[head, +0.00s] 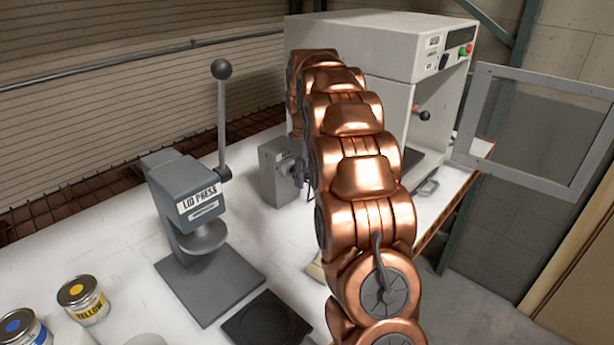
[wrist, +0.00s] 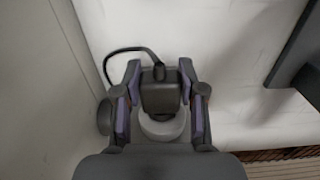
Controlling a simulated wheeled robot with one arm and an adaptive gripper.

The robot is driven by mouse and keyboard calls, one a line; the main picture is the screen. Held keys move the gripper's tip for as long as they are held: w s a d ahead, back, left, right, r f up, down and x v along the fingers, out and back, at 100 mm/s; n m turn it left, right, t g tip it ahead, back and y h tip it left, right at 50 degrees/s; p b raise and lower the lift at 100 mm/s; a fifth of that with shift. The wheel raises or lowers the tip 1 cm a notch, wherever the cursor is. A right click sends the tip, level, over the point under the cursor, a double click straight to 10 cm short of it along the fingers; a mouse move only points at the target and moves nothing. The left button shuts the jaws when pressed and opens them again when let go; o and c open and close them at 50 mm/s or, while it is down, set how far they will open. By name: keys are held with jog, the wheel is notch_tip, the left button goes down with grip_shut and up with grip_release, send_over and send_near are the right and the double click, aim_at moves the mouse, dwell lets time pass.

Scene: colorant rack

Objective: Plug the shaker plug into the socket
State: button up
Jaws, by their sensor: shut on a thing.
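My gripper (wrist: 160,82) is shut on the dark grey shaker plug (wrist: 160,98) in the wrist view, with a finger on each side. A black cable (wrist: 124,50) leaves the plug and curves off to the left. A pale round piece (wrist: 165,128) shows right beside the plug, partly hidden; it may be the socket face, and I cannot tell whether the plug has entered it. In the head view a grey box (head: 278,172), probably bearing the socket, stands on the bench. My arm hides most of the gripper and the plug there.
The white shaker cabinet (head: 390,45) stands behind my arm with its mesh door (head: 540,125) open to the right. The lid press (head: 195,215) stands left of the arm. A yellow can (head: 84,300) and a blue can (head: 22,328) are at front left.

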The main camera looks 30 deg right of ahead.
jog(key=shift+w+a, duration=0.15)
jog(key=shift+w, duration=0.4)
jog(key=o, duration=1.2)
jog(key=shift+r, duration=0.1)
notch_tip(320, 180, up, 7)
jog(key=shift+f, duration=0.2)
jog(key=shift+r, duration=0.35)
